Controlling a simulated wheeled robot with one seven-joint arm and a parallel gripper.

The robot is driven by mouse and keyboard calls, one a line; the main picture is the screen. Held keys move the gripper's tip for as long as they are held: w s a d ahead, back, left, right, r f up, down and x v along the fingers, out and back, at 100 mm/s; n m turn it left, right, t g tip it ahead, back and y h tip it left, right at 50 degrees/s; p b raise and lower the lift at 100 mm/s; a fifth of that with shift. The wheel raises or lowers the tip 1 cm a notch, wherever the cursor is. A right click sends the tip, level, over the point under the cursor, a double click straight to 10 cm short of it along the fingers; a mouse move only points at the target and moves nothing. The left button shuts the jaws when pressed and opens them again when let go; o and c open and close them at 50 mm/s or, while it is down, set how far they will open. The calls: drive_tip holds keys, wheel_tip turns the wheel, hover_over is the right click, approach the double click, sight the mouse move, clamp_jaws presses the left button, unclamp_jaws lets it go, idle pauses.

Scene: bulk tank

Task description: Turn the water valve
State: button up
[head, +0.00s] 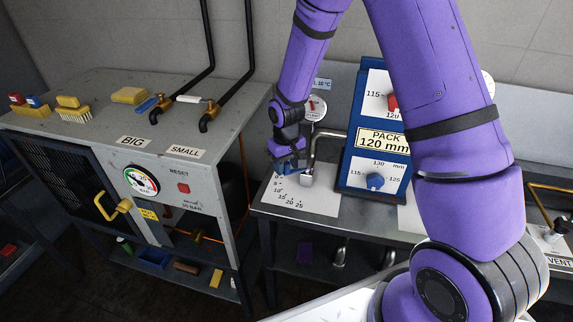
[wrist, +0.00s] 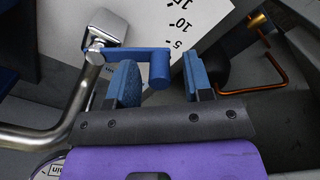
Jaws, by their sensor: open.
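The water valve has a blue lever (wrist: 135,52) that pivots at a metal block on a bent pipe (wrist: 85,95) in the wrist view. Its upright blue grip (wrist: 159,66) stands between my open fingers, with a gap on the right side; I cannot tell if the left finger touches it. In the head view my gripper (head: 289,165) is at the valve's metal block (head: 306,179) and mostly hides the lever.
A blue panel (head: 352,158) with a red knob (head: 393,103) and a blue knob (head: 375,181) stands close right of the valve. A grey cabinet (head: 95,142) with a gauge (head: 140,181) stands left. A round dial (head: 315,107) is behind. A vent valve (head: 554,233) is far right.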

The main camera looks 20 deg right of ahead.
drive_tip(key=shift+c, duration=0.2)
clamp_jaws()
drive_tip(key=shift+w+d+m, duration=0.1)
drive_tip(key=shift+w+m, duration=0.45)
drive_tip(key=shift+m, duration=0.35)
drive_tip(key=shift+w+d+m, duration=0.1)
drive_tip(key=shift+w+m, duration=0.4)
drive_tip(key=shift+m, duration=0.4)
drive_tip(key=shift+o, duration=0.2)
unclamp_jaws()
wheel_tip(320, 180, up, 11)
